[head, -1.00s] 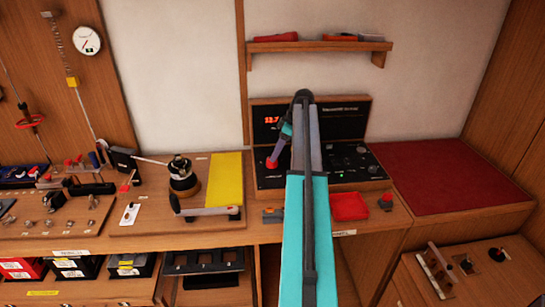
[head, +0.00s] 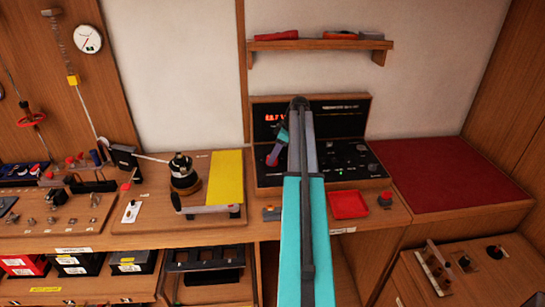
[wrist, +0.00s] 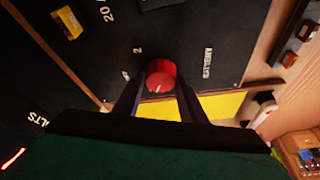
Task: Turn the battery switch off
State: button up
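The knob's pointer direction is not clear. In the head view my gripper (head: 275,157) is at the left part of the black control panel (head: 349,160). A red digital readout (head: 275,118) is lit at the panel's upper left, its digits blurred. My arm covers part of the panel.
A red tray (head: 349,204) and a small red button box (head: 385,199) stand in front of the panel. A yellow sheet (head: 226,178) and a pot-like device (head: 183,171) are to the left. A shelf (head: 320,44) hangs above. The dark red mat (head: 445,177) is clear.

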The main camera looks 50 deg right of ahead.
jog(key=shift+a, duration=0.35)
jog(key=shift+d+f, duration=0.1)
jog(key=shift+d, duration=0.1)
jog(key=shift+m+b, duration=0.3)
jog(key=m+h+b, duration=0.1)
jog(key=m, duration=0.1)
jog(key=m+b, duration=0.2)
jog(key=shift+s+a+m+t+h, duration=0.2)
jog(key=shift+m+t+h, duration=0.1)
jog(key=shift+t+h, duration=0.1)
jog(key=m+h+b, duration=0.1)
jog(key=m, duration=0.2)
jog(key=shift+a+m+h+b, duration=0.15)
jog(key=shift+m+h, duration=0.25)
jog(key=shift+m, duration=0.5)
jog(key=shift+m+h+b, duration=0.15)
jog(key=shift+m+h, duration=0.25)
jog(key=shift+m, duration=0.5)
